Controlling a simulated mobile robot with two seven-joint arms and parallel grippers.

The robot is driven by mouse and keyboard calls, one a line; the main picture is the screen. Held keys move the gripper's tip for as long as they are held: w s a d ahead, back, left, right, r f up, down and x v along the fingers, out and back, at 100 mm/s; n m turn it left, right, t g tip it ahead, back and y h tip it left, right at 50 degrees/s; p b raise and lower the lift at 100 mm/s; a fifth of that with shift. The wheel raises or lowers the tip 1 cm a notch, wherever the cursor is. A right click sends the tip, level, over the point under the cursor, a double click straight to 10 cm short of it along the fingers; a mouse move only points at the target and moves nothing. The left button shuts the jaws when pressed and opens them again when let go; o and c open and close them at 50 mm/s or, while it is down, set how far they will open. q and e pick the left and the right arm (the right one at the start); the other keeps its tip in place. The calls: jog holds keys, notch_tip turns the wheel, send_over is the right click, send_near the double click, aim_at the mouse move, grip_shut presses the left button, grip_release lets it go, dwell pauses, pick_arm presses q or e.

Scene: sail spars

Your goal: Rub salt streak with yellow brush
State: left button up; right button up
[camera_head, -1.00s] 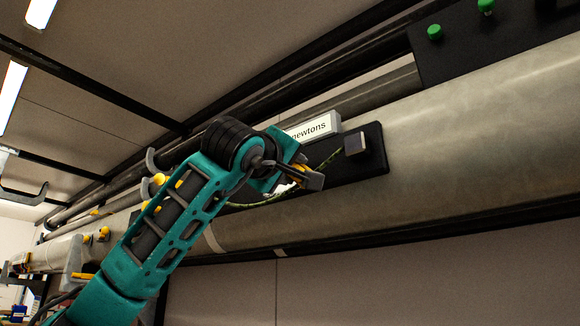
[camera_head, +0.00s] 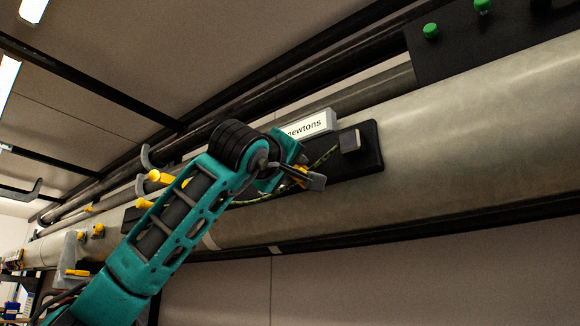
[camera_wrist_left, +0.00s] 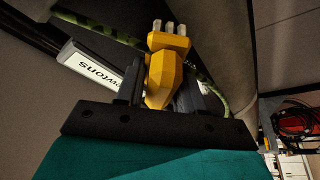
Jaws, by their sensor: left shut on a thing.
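My left gripper (camera_head: 311,178) is shut on the yellow brush, just in front of the pale grey spar (camera_head: 450,140) near a black plate. In the left wrist view the yellow brush (camera_wrist_left: 164,78) sits between the two dark fingers (camera_wrist_left: 162,95), with its pale bristle tufts pointing away from the wrist. In the head view the gripper hides most of the brush. I cannot tell whether the bristles touch the spar. I cannot make out the salt streak for sure. My right gripper is not in view.
The black plate (camera_head: 370,160) carries a grey block (camera_head: 350,141) and a thin green cord. A "newtons" label (camera_head: 312,126) is above it. A dark panel with green knobs (camera_head: 431,31) is at upper right. Yellow-tipped pegs (camera_head: 154,176) and grey hooks are at left.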

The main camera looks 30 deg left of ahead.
pick_arm(q)
jog(key=w+a, duration=0.1)
jog(key=a, duration=1.1)
dwell(0.7)
jog(key=shift+w, duration=0.1)
jog(key=shift+s+d, duration=0.2)
jog(key=shift+d, duration=1.8)
jog(key=shift+s+d, duration=0.15)
jog(key=shift+d, duration=1.9)
jog(key=shift+s+d, duration=0.2)
jog(key=shift+d, duration=1.8)
jog(key=shift+b, duration=0.3)
